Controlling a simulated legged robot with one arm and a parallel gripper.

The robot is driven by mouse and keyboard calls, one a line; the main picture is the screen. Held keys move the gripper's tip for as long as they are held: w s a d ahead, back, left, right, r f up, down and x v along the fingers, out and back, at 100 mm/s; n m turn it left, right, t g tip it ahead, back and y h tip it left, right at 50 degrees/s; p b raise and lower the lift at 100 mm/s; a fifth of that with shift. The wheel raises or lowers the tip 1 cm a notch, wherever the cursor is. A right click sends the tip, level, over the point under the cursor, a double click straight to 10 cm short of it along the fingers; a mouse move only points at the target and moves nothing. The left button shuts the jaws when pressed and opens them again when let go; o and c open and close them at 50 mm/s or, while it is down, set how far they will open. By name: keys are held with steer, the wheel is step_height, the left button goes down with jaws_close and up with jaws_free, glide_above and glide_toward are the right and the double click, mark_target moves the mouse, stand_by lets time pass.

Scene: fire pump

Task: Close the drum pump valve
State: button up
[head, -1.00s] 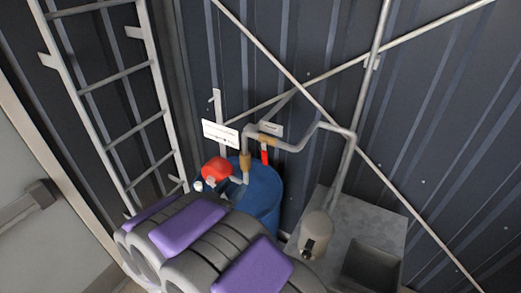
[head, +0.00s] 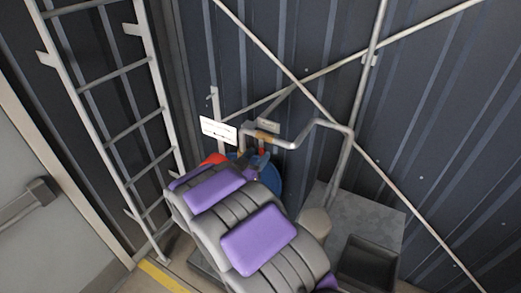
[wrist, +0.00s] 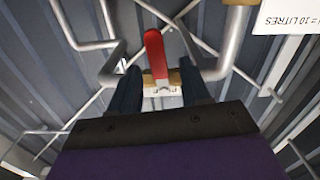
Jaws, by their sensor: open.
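The valve's red lever (wrist: 154,58) stands in the middle of the wrist view, in front of its brass body (wrist: 174,80) on the grey pipe. My gripper (wrist: 160,75) is open, with one dark finger to each side of the lever and brass body. I cannot tell whether either finger touches them. In the head view the brass fitting (head: 263,136) shows on the bent pipe, and my gripper (head: 257,145) is just below it. The blue drum (head: 271,183) and a red part (head: 215,158) are mostly hidden behind my arm.
A white sign (head: 218,130) hangs left of the pipe; part of a sign (wrist: 285,16) shows at the wrist view's upper right. A ladder (head: 112,125) stands left. A grey bench (head: 370,215) with a dark basin (head: 368,264) is at right. Diagonal braces cross the wall behind.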

mark_target(261, 152)
steer(key=x, duration=0.2)
steer(key=shift+w+d, duration=0.2)
steer(key=shift+d, duration=0.2)
steer(key=shift+w, duration=0.55)
steer(key=shift+a, duration=0.25)
steer(key=shift+d, duration=0.3)
steer(key=c, duration=0.4)
jaws_close()
